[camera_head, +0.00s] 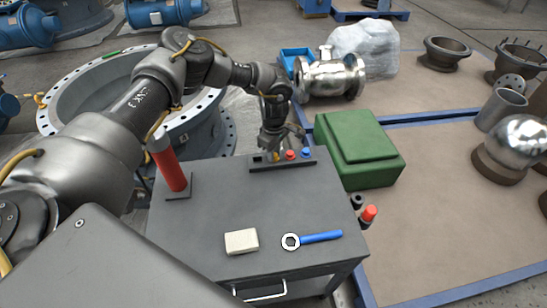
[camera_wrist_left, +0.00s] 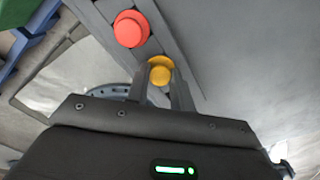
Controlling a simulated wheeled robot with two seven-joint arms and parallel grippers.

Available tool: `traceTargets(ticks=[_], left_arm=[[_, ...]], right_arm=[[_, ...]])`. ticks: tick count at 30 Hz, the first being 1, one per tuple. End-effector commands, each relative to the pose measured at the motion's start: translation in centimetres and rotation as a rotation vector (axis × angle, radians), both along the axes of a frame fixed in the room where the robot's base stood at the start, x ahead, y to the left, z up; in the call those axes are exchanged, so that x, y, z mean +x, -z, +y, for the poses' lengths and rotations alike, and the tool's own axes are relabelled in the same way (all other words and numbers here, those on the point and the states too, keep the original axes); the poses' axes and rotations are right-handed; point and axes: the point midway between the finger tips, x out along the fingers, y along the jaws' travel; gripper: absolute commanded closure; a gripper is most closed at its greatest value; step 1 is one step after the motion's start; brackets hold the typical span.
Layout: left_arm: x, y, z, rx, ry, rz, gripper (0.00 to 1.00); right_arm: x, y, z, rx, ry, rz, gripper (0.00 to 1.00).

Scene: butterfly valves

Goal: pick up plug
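A dark rack (camera_head: 283,164) lies at the far edge of the grey cart top. It holds a red plug (camera_head: 290,155), a blue plug (camera_head: 305,153) and a yellow plug (camera_head: 275,156) partly hidden by my gripper. My left gripper (camera_head: 274,148) points down over the yellow plug. In the left wrist view the yellow plug (camera_wrist_left: 160,72) shows between my two fingertips, and the red plug (camera_wrist_left: 131,28) is beside it. The fingers are apart by about the plug's width; I cannot tell whether they touch it. My right gripper is not in view.
On the cart top (camera_head: 215,205) stand a red cylinder on a base (camera_head: 168,165), a pale block (camera_head: 241,241) and a blue-handled wrench (camera_head: 315,238). A green box (camera_head: 357,150) is right of the rack. A large flanged ring (camera_head: 210,110) lies behind my left arm.

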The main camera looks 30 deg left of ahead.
Motion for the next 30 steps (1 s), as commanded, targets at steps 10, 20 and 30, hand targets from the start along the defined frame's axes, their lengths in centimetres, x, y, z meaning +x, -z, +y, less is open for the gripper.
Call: traceTargets(ticks=[10,20,30], left_arm=[[0.0,-0.1,0.0,0.000,0.000,0.000,1.00],[0.2,-3.0,0.0,-0.003,0.000,-0.005,1.00],[-6.4,-9.6,0.7,-0.004,0.003,0.001,1.00]], right_arm=[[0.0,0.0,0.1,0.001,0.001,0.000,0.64],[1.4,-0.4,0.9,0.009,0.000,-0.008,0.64],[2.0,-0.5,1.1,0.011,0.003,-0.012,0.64]])
